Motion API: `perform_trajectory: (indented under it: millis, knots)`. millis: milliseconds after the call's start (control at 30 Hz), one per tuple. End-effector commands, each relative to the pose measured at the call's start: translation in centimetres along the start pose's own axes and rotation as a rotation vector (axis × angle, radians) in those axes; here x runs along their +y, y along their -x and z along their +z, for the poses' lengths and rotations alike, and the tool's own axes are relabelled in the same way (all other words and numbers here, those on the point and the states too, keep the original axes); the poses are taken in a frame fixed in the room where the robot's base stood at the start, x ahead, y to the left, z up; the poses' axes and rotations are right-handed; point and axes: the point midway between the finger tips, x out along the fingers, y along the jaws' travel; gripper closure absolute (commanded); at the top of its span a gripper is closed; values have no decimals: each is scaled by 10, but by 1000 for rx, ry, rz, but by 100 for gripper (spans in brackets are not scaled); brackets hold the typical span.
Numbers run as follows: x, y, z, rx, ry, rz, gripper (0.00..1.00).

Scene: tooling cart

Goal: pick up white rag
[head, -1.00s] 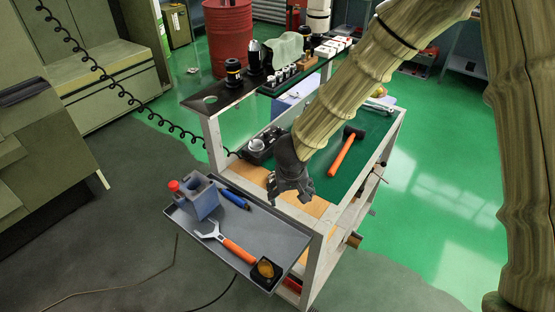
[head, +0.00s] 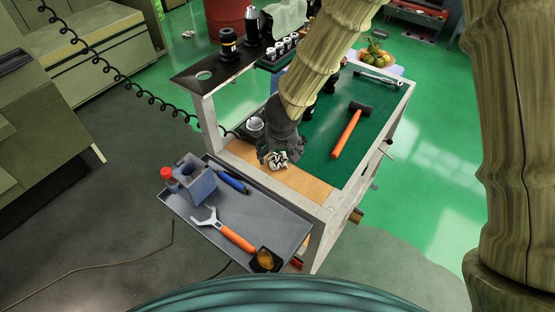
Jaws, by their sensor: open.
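A small crumpled white rag (head: 277,160) with dark markings lies on the wooden strip at the near end of the cart top. My gripper (head: 268,154) is open just above and beside the rag, with its fingers pointing down. The fingers overlap the rag's upper edge in the picture. I cannot tell whether they touch it.
A hammer with an orange handle (head: 346,135) lies on the green mat. A grey side tray (head: 245,212) holds an orange wrench (head: 235,238), a blue tool (head: 232,181) and a blue-grey block (head: 194,183). A raised shelf (head: 205,79) stands behind.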

Motion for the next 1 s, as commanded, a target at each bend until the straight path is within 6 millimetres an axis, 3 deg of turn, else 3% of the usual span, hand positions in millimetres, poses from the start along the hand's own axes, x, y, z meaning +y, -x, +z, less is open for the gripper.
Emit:
perform_trajectory:
  millis: [200,300,400,700,967,1000]
  knots:
    - [1,-49,-18,-23,-8,-4,17]
    - [2,-63,-20,-22,-11,-5,17]
    - [2,-67,-18,-20,-10,-5,17]
    - [-1,-54,-9,-4,-7,-4,17]
    - [1,-65,-17,-15,-9,-5,64]
    - [1,-67,-18,-16,-9,-5,65]
